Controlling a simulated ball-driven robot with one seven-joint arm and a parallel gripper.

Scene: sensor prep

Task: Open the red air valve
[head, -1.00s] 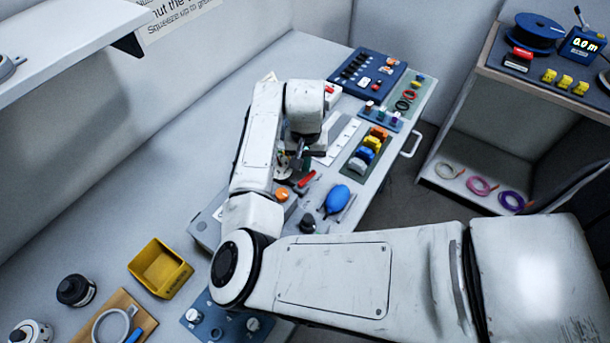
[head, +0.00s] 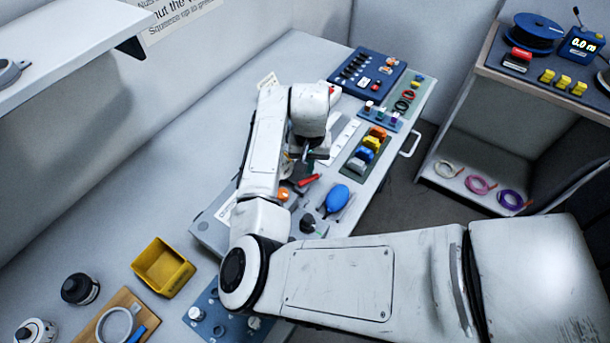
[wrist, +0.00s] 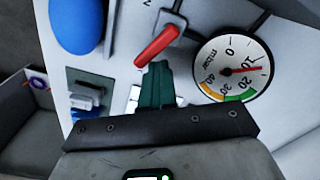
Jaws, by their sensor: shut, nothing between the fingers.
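The red air valve has a red lever handle (head: 308,180) on the grey panel. In the wrist view the red handle (wrist: 158,46) lies slanted, running from its grey pivot at upper right down to lower left. My gripper (wrist: 158,70) has its dark green fingers shut and empty, with the tips close to the handle's lower end. I cannot tell whether they touch it. In the head view my gripper (head: 306,158) is partly hidden under my wrist, just behind the handle. A round pressure gauge (wrist: 232,65) sits right of the handle, its needle near 10.
A blue rubber bulb (head: 337,197) lies right of the valve, and it also shows in the wrist view (wrist: 82,22). An orange knob (head: 283,194) and a black knob (head: 308,223) are close by. Coloured blocks (head: 368,150) stand on a green mat. A yellow bin (head: 163,267) stands left.

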